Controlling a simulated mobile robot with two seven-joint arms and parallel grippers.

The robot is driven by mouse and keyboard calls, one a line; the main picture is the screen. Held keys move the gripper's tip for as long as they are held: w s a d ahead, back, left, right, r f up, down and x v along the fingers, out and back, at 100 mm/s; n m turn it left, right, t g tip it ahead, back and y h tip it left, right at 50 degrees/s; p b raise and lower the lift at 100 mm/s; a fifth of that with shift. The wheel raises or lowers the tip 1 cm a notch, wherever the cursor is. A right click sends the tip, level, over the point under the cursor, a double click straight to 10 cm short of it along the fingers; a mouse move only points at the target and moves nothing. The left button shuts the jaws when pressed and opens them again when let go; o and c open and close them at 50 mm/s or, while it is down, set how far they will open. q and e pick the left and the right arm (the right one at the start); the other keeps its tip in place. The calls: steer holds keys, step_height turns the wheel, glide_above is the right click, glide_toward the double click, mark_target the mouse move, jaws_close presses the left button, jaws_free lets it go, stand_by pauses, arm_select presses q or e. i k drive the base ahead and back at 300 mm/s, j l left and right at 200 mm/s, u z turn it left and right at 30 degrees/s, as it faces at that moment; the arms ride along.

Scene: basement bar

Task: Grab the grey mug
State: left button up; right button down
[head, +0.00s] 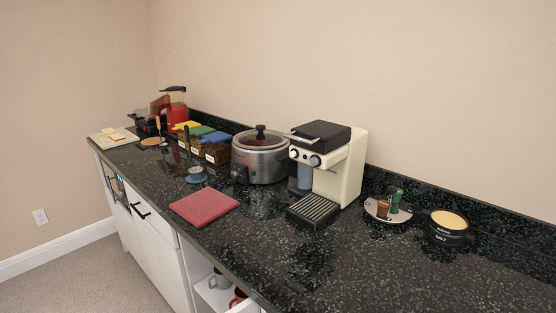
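The grey mug (217,280) is in the head view at the bottom, inside an open white shelf of the cabinet below the counter. A red mug (238,297) is beside it on the right, partly cut off by the cabinet edge. The lower parts of the shelf are hidden by the picture's edge. Neither of my grippers shows in the head view.
The black speckled counter (380,265) runs across the view. Carpeted floor (75,280) is clear at lower left.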

mark_target(222, 283)
steer(key=k+j+u, duration=0.15)
steer(key=k+u, duration=0.15)
steer(key=k+j+u, duration=0.3)
steer(key=i+j+z, duration=0.15)
steer(key=j+z, duration=0.2)
steer(key=j, duration=0.2)
steer(key=i+j+z, duration=0.1)
steer(key=j+z, duration=0.25)
steer(key=j, duration=0.2)
steer(key=j+z, duration=0.3)
steer(key=j, duration=0.25)
